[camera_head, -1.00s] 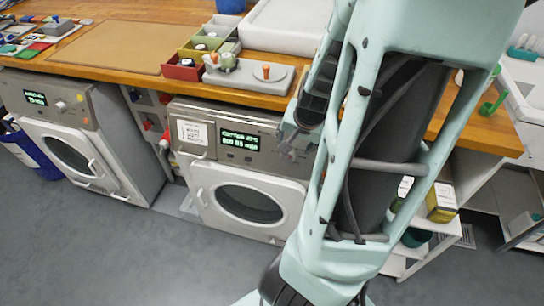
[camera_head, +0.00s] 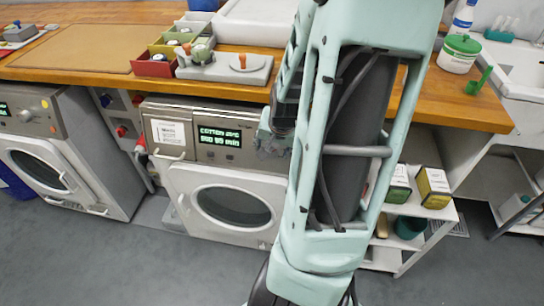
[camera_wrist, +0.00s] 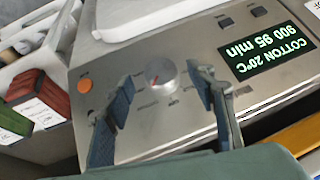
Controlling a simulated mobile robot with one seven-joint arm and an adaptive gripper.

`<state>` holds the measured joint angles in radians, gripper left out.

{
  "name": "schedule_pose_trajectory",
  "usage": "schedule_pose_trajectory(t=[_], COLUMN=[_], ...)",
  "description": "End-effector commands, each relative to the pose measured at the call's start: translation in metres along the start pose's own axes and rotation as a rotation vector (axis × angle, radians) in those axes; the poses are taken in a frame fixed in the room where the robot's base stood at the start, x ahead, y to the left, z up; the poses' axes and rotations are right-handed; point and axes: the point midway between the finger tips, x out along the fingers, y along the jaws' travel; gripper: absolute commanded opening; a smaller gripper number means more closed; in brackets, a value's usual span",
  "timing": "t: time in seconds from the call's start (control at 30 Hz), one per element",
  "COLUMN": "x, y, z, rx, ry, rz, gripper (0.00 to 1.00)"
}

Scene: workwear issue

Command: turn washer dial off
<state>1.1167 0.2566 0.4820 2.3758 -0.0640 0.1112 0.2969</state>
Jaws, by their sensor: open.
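The washer (camera_head: 175,168) under the counter has a lit display (camera_head: 220,137) that reads COTTON 20°C, 900, 95 min; the display also shows upside down in the wrist view (camera_wrist: 268,47). Its round silver dial (camera_wrist: 161,74) has a red pointer mark, in the wrist view. My gripper (camera_wrist: 163,82) is open, with one finger on each side of the dial, and I cannot tell whether they touch it. In the head view my gripper (camera_head: 270,142) is at the right part of the washer's panel, and the dial is hidden there.
An orange button (camera_wrist: 84,86) is beside the dial on the panel. A second washer (camera_head: 85,155) stands to the left. The wooden counter (camera_head: 110,83) above holds small bins (camera_head: 153,66) and a grey fixture (camera_head: 225,70). A shelf with boxes (camera_head: 432,188) stands to the right.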

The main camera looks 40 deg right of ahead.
Motion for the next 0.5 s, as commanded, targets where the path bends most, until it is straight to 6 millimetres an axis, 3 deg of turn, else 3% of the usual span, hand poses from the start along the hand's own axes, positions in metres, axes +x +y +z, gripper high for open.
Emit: schedule_pose_trajectory(t=[0.2,0.5], x=[0.019,0.020], y=[0.000,0.000], z=[0.000,-0.001], rx=[0.000,0.000], ry=[0.000,0.001], rz=[-0.001,0.000], gripper=[0.51,0.51])
